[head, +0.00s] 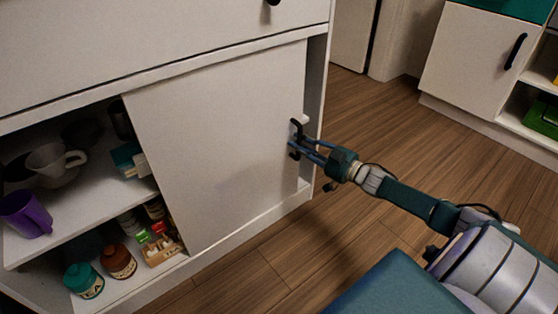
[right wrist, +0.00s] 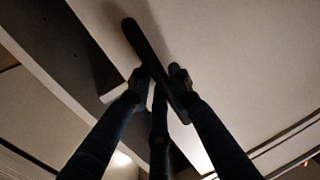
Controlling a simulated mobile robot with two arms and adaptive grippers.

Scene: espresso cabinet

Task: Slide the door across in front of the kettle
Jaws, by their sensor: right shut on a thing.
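The white sliding door (head: 215,140) covers the right part of the cabinet front, and the left part stands open. Its black bar handle (head: 297,128) is near the door's right edge. My right gripper (head: 297,148) is shut on this handle. The right wrist view shows the fingers on both sides of the dark handle (right wrist: 143,48). I cannot make out a kettle for sure; a dark object (head: 121,119) is partly hidden behind the door's left edge. My left gripper is not in view.
The open shelves hold a purple mug (head: 27,215), a pale jug (head: 52,163), a teal-lidded jar (head: 84,281), a brown jar (head: 118,262) and a wooden box (head: 163,248). A drawer front (head: 150,40) is above the door. The wooden floor (head: 370,120) to the right is clear.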

